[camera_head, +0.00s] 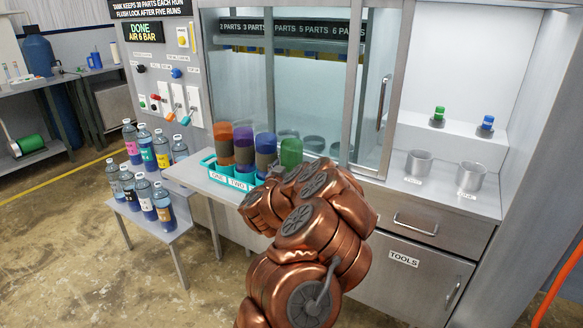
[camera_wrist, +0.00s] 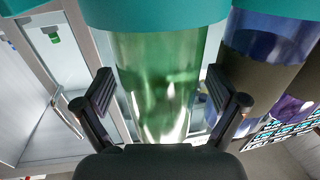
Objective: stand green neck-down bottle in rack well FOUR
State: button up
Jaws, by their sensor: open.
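The green bottle (camera_head: 291,152) shows behind my arm in the head view, at the right end of the row of bottles in the teal rack (camera_head: 229,180). In the wrist view, which looks upside down, the green bottle (camera_wrist: 160,75) stands between the two fingers of my gripper (camera_wrist: 160,92). The fingers are open, one on each side of it, with visible gaps. Its end by the rack is inside a teal ring of the rack (camera_wrist: 150,16). The arm hides the rack's right wells and labels in the head view. I cannot see the bottle's neck.
An orange-topped bottle (camera_head: 223,143), a purple-topped one (camera_head: 244,147) and a blue-topped one (camera_head: 265,152) stand in the rack beside the green one. Several bottles stand on a side bench (camera_head: 128,203) at left. A glass-fronted cabinet (camera_head: 300,90) rises behind.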

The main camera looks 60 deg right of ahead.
jog(key=shift+r, duration=0.3)
jog(key=b+v, duration=0.3)
jog(key=v, duration=0.9)
jog(key=shift+f, duration=0.1)
jog(key=shift+w+a, duration=0.1)
